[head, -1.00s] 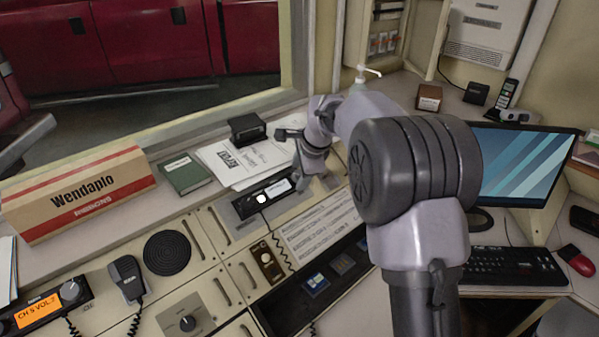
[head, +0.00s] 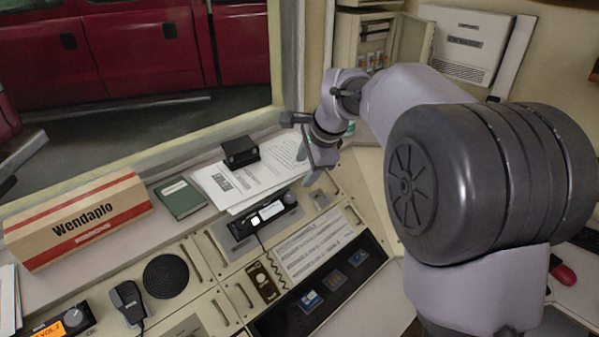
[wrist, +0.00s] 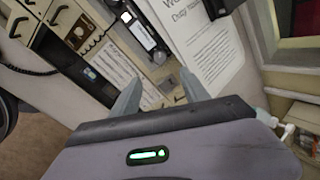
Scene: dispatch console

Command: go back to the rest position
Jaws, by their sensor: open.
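My gripper (head: 305,145) is raised above the console's right side, near the right end of the white papers (head: 240,178). Its fingers point down to the left and look apart and empty. In the wrist view my gripper (wrist: 160,90) shows two separate grey fingertips with nothing between them. Beyond them lie a radio unit (wrist: 143,32), a printed list (wrist: 112,70) and the papers (wrist: 205,50). My arm covers the right side of the head view and hides most of the monitor and keyboard.
A Wendaplo box (head: 78,220), a green book (head: 180,198) and a black box (head: 240,151) stand on the ledge under the window. A handheld microphone (head: 128,302) sits front left. A red mouse (head: 563,273) shows at the right. A wall cabinet (head: 365,45) stands behind my arm.

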